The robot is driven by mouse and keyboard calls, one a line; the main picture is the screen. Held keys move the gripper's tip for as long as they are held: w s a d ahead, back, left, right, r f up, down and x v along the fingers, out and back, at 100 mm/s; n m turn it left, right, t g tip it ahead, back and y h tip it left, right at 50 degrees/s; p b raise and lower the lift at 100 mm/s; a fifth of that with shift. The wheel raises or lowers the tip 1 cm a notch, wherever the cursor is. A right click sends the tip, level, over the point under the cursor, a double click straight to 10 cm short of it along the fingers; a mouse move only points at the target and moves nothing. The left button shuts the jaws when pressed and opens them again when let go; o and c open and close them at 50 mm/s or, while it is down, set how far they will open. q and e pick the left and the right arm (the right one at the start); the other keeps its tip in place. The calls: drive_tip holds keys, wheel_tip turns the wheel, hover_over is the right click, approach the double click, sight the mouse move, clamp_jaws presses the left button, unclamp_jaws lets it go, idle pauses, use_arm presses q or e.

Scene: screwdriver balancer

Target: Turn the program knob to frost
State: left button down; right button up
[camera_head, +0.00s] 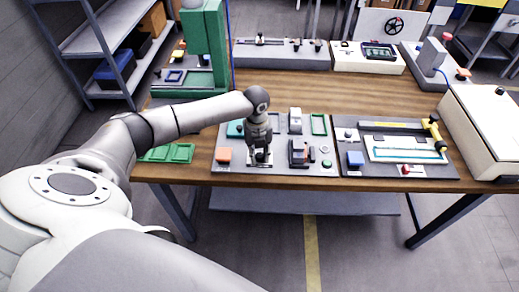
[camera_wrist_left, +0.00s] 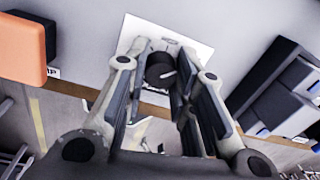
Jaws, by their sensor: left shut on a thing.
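The program knob (camera_wrist_left: 160,70) is a dark round knob on a white plate (camera_wrist_left: 196,50) in the left wrist view. My left gripper (camera_wrist_left: 163,88) has its two fingers on either side of the knob and is shut on it. In the head view my left gripper (camera_head: 260,155) points down at the left part of a grey panel (camera_head: 225,167) and hides most of the knob. The knob's markings are too small to read. My right gripper is not in view.
An orange block (camera_head: 223,155) sits left of the gripper; it also shows in the left wrist view (camera_wrist_left: 22,50). A black device (camera_head: 298,152) stands to the right. A second panel (camera_head: 435,171) lies further right. The wooden table (camera_head: 300,85) is bare behind the panels.

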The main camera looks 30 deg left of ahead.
sight(258, 155)
use_arm(q)
drive_tip(key=c, duration=1.2)
unclamp_jaws()
drive_tip(key=shift+r, duration=0.1)
drive_tip(key=r, duration=1.1)
drive_tip(key=shift+s+a+r, duration=0.15)
drive_tip(key=shift+a+r, duration=0.1)
drive_tip(key=shift+r, duration=0.15)
